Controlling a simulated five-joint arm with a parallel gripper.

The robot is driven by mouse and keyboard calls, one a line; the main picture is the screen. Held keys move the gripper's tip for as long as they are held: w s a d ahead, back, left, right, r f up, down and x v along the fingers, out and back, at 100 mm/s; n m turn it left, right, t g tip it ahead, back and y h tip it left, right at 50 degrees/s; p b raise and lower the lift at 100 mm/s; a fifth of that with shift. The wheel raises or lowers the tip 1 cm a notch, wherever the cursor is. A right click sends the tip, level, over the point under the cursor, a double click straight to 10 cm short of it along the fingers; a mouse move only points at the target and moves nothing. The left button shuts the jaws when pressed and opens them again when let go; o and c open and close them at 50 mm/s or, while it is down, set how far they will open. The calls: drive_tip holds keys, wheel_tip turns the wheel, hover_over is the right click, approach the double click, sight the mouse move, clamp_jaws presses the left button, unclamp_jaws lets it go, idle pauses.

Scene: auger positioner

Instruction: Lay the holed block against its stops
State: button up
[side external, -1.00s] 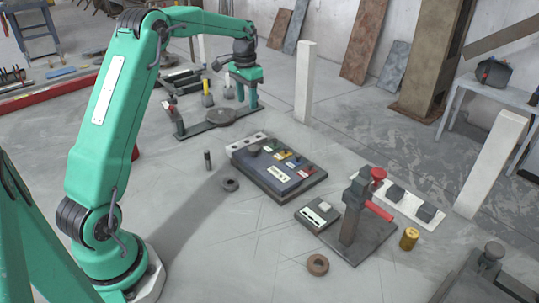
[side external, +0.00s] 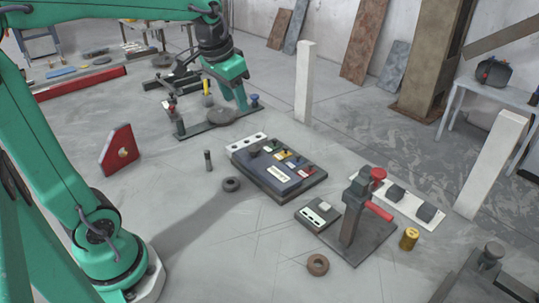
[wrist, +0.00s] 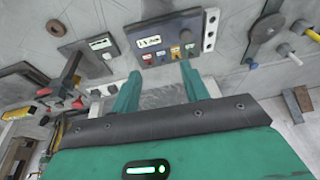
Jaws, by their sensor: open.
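A red upright block (side external: 119,150) with a round brass-coloured centre stands on the floor at the left in the side view. I cannot tell whether that centre is an open hole. A low base (side external: 196,128) with a round grey disc and small posts lies at the back. I cannot tell for sure which parts are the stops. My gripper (side external: 243,107) points down near that base's right end, in front of or above it. In the wrist view its two green fingers (wrist: 158,84) stand apart, with only grey surface between them.
A dark panel (side external: 290,180) with coloured tabs lies mid-floor. A stand with a red handle (side external: 378,210), a brass cylinder (side external: 409,239) and a brown ring (side external: 318,265) lie to the right. A white post (side external: 305,85) rises right of my gripper. Open floor lies at the front.

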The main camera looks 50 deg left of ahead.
drive_tip(key=s+d+f+t, duration=0.1)
drive_tip(key=s+d+f, duration=0.1)
drive_tip(key=s, duration=0.4)
drive_tip(key=s+d+f+t, duration=0.1)
drive_tip(key=s+d, duration=0.3)
drive_tip(key=s, duration=0.3)
drive_tip(key=shift+s+d+f+h, duration=0.2)
drive_tip(key=shift+f+h, duration=0.1)
drive_tip(key=shift+f, duration=0.1)
